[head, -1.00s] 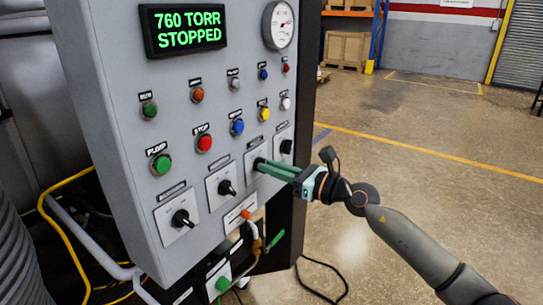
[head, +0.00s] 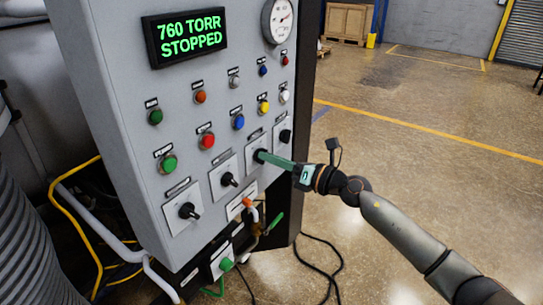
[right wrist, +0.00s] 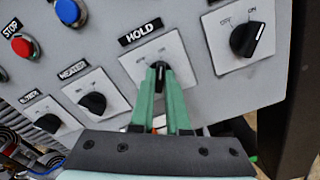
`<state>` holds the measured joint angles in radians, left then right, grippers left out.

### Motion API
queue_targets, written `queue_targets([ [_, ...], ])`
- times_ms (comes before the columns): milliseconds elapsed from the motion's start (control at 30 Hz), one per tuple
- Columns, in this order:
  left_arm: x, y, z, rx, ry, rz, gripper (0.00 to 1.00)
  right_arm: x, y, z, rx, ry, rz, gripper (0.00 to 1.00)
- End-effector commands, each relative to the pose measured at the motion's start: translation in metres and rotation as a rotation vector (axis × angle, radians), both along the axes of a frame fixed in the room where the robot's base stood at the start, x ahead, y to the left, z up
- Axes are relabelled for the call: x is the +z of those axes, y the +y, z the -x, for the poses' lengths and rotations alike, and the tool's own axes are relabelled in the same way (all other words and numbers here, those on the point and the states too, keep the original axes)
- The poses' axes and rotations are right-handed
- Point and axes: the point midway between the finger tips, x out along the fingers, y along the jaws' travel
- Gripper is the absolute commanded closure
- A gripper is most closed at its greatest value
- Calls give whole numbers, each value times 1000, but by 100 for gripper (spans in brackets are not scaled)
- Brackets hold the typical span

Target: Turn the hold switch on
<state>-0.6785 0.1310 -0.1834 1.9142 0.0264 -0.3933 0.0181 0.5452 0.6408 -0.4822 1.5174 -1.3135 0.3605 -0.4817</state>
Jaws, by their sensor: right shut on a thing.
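The hold switch is a black rotary knob (right wrist: 159,76) on a white plate (right wrist: 130,75) under the HOLD label in the right wrist view. In the head view its plate (head: 252,146) is third from the left in the lower switch row. My right gripper (head: 262,156) has its green fingers shut on this knob, one on each side, also seen in the right wrist view (right wrist: 160,85). The fingers hide part of the knob. It points roughly up between the OFF and ON marks, but its exact setting is unclear. My left gripper is not in view.
The HEATER knob (right wrist: 93,103) sits left of the hold switch and another black knob (right wrist: 246,39) sits right. Coloured buttons, such as the red stop button (head: 206,141), are above. The display (head: 185,37) reads 760 TORR STOPPED. Open floor (head: 400,190) lies to the right.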

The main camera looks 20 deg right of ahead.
Motion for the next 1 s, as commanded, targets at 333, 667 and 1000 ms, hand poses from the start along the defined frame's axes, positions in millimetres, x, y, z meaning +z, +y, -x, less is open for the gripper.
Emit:
queue_targets([
  [333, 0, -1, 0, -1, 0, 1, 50, 1, 0, 0, -1, 4, -8, 100],
  [667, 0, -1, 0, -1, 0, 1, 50, 0, 0, 0, -1, 3, -5, 56],
  [1000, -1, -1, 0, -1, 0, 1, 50, -1, -7, 7, -2, 3, -3, 56],
])
